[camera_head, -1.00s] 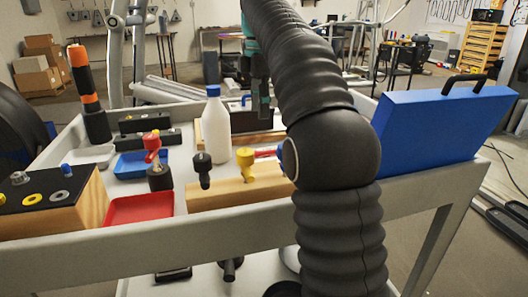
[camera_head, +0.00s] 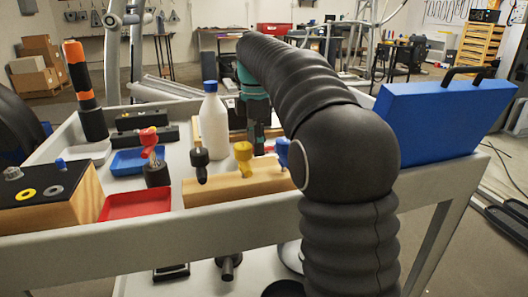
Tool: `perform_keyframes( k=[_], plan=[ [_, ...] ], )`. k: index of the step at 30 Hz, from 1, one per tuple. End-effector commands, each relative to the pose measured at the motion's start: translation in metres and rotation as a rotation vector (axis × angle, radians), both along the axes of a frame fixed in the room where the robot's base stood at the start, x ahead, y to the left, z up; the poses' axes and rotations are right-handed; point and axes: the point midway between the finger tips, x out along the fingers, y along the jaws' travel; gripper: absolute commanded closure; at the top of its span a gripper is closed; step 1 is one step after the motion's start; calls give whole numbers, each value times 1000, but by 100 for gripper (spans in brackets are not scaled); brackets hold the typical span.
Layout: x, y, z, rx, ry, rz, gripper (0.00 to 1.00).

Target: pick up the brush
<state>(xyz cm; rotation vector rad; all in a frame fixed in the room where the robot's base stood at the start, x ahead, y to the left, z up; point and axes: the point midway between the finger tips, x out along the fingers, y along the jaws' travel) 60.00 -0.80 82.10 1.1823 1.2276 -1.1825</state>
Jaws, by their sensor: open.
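My gripper (camera_head: 258,143) points down below its teal wrist, over the cart behind a wooden block (camera_head: 228,191). Its fingertips are small and partly hidden, and it appears empty. The block carries a black knob-like piece (camera_head: 200,160), a yellow one (camera_head: 243,156) and a blue one (camera_head: 283,150) beside my arm. I cannot make out a brush with certainty; my arm covers part of the cart top. A white bottle with a blue cap (camera_head: 213,125) stands upright left of my gripper.
A red tray (camera_head: 136,207) and a blue tray (camera_head: 128,163) lie at left. A black-topped wooden box (camera_head: 75,205) and an orange-black cylinder (camera_head: 85,92) stand farther left. A blue case (camera_head: 445,120) stands at right. The cart's near rail (camera_head: 150,240) crosses the front.

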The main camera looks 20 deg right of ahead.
Motion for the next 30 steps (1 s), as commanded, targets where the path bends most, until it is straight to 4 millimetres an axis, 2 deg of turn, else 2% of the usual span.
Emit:
perform_keyframes(
  k=[8,9,14,15,26,30],
  plan=[
    [0,0,-4,0,-1,0,52],
    [0,0,-4,0,-1,0,57],
    [0,0,-4,0,-1,0,97],
    [0,0,-4,0,-1,0,100],
    [0,0,-3,0,-1,0,100],
    [0,0,5,0,-2,0,100]
  ],
)
